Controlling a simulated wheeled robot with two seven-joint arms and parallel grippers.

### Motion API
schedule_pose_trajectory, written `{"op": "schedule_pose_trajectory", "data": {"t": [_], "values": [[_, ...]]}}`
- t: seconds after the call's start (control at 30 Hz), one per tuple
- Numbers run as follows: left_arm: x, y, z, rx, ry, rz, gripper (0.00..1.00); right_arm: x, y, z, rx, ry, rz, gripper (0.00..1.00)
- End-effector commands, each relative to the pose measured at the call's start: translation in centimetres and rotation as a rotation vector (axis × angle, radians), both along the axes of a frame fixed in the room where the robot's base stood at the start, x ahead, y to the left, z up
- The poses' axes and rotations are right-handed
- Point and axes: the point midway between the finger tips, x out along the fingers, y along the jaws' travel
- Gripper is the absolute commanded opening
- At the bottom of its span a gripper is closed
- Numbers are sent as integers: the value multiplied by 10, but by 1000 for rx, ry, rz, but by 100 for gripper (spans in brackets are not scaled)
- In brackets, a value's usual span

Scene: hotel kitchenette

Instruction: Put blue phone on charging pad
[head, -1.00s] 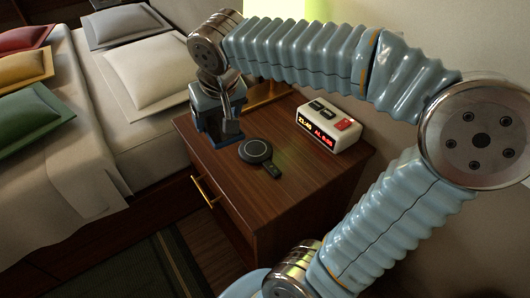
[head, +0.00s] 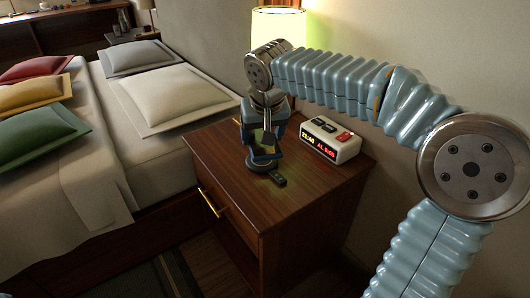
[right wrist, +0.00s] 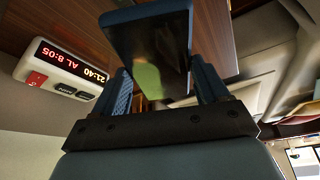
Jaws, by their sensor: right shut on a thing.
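The blue phone (right wrist: 150,45), a dark slab with a blue edge, is held between the fingers of my right gripper (right wrist: 167,88) in the right wrist view. Its dark face carries a greenish reflection. In the head view my right gripper (head: 262,148) points down over the charging pad (head: 262,167) on the nightstand. The pad is a dark disc with a short tail toward the front right, and the gripper hides much of it. I cannot tell whether the phone touches the pad. My left gripper is not in view.
A white alarm clock (head: 331,139) stands right of the gripper on the wooden nightstand (head: 300,196). A lit lamp (head: 278,24) is behind the gripper. The bed with pillows (head: 168,97) lies to the left. The nightstand's front right top is clear.

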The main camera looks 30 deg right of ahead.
Motion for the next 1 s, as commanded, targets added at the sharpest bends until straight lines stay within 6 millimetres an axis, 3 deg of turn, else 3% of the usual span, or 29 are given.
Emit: {"op": "schedule_pose_trajectory", "data": {"t": [0.1, 0.23, 0.47, 0.63, 1.0], "values": [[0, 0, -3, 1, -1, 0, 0, 16, -10, -27, 1, 5, 0, 36], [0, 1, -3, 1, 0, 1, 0, 28, -17, -43, 1, 2, 0, 36], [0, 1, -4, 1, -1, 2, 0, 39, -24, -57, -1, 1, 0, 36], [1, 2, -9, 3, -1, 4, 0, 39, -24, -85, 0, 2, 2, 36], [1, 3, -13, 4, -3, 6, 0, 39, -24, -91, -1, -1, 1, 36]]}}
